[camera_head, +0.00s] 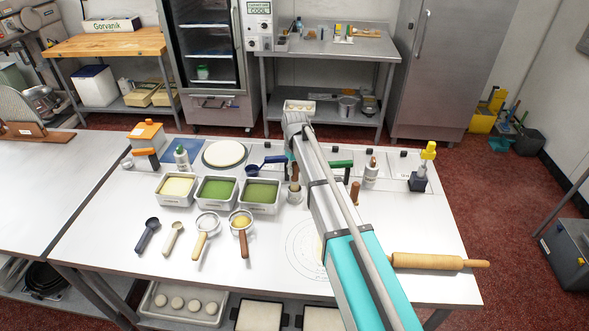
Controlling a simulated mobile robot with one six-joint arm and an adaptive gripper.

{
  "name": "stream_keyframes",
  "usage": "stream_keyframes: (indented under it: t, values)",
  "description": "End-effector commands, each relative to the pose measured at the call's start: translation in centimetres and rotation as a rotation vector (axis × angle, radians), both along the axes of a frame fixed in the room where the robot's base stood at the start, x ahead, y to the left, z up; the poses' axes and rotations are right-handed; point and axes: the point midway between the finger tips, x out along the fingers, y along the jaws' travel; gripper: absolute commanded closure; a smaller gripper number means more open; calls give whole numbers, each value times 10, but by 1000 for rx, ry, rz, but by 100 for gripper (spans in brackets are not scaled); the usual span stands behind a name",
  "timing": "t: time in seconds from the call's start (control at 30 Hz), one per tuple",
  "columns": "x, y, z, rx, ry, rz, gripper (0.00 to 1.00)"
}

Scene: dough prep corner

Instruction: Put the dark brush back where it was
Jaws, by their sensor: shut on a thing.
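My arm reaches from the bottom right to the wrist near the back edge of the worktable (390,295). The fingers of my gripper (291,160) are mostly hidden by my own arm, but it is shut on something. Just below the wrist, at the left edge of the arm, a slim brown-handled tool (295,172) with a paler lower part shows upright. It looks like the dark brush, partly covered. I cannot tell whether its lower end touches the table. Another upright brown handle (355,192) stands right of the arm.
Two sieves (241,221) and two spoons (147,235) lie in front.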

Motion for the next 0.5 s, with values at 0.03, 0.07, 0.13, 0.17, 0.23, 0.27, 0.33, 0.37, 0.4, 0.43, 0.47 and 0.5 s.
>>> stream_keyframes:
  t: [0.03,0.07,0.13,0.17,0.23,0.27,0.33,0.37,0.4,0.43,0.47,0.5]
  values:
    - [0,0,0,0,0,0,100]
    - [0,0,0,0,0,0,100]
    - [0,0,-1,0,0,0,100]
    - [0,0,-2,0,0,0,100]
    - [0,0,-3,0,0,-1,100]
    - [0,-1,-3,0,0,-1,100]
    - [0,-1,-4,0,0,-1,100]
    - [0,-1,-5,0,0,-1,100]
    - [0,-1,-5,0,0,-1,100]
    - [0,-1,-6,0,0,-1,100]
    - [0,-1,-6,0,0,-1,100]
    - [0,-1,-7,0,0,-1,100]
